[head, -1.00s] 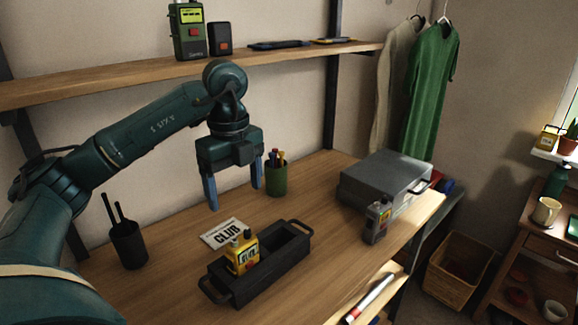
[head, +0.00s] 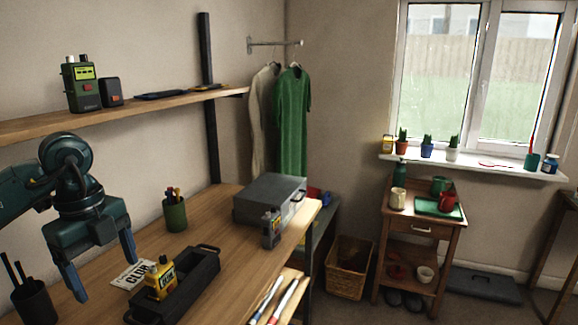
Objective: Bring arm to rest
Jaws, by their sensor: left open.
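My left arm comes in from the left of the head view. Its gripper (head: 101,268) points down above the left part of the wooden workbench (head: 215,252), with its two blue-grey fingers apart and nothing between them. The black tray (head: 197,281) lies right of the gripper on the bench, with a yellow tuner-like device (head: 160,279) standing in its left end. A white card reading CLUB (head: 131,275) lies between the gripper and the tray. My right gripper is not in view.
A black pen cup (head: 34,305) and a green cup (head: 175,214) stand near the arm. A grey case (head: 268,198) and a grey device (head: 271,229) stand at the bench's right end. A shelf (head: 150,105) runs above.

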